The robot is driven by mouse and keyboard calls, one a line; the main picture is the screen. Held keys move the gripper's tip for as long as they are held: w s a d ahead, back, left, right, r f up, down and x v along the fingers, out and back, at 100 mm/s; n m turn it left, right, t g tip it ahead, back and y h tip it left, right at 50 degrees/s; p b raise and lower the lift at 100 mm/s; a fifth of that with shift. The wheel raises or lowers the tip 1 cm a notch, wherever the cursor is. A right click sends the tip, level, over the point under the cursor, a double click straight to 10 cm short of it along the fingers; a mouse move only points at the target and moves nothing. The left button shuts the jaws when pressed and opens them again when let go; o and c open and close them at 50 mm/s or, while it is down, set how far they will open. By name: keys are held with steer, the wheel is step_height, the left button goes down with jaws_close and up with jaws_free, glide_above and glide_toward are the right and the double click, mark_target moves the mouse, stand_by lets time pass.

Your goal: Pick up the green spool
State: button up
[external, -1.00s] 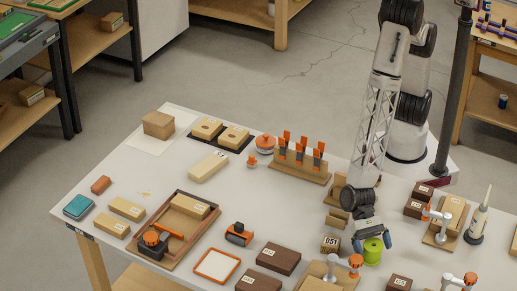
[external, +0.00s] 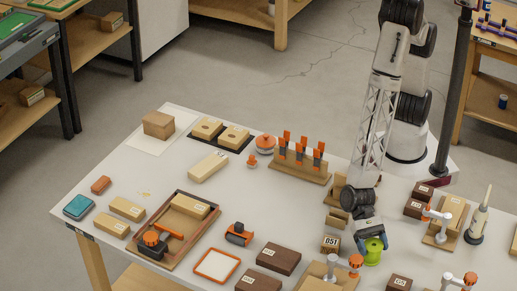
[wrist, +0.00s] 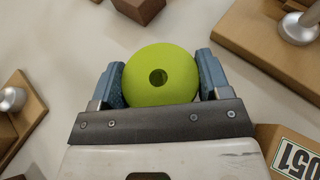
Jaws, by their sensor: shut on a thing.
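The green spool (external: 372,254) is at the front right of the white table in the external view. In the wrist view the spool (wrist: 162,76) shows its round end with a dark centre hole. My gripper (external: 370,243) is over the spool from above. In the wrist view the blue finger pads of my gripper (wrist: 161,82) press on the spool's left and right sides. The spool appears to be at table height; I cannot tell whether it touches the table.
A block marked 051 (external: 330,244) stands just left of the spool. A wooden stand with an orange-topped clamp (external: 355,262) is close in front. Dark brown blocks (external: 398,283) lie nearby. A wooden fixture with a white post (external: 446,222) stands to the right.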

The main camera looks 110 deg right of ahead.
mark_target(374, 244)
steer(key=shift+r, duration=0.2)
steer(key=shift+r, duration=4.85)
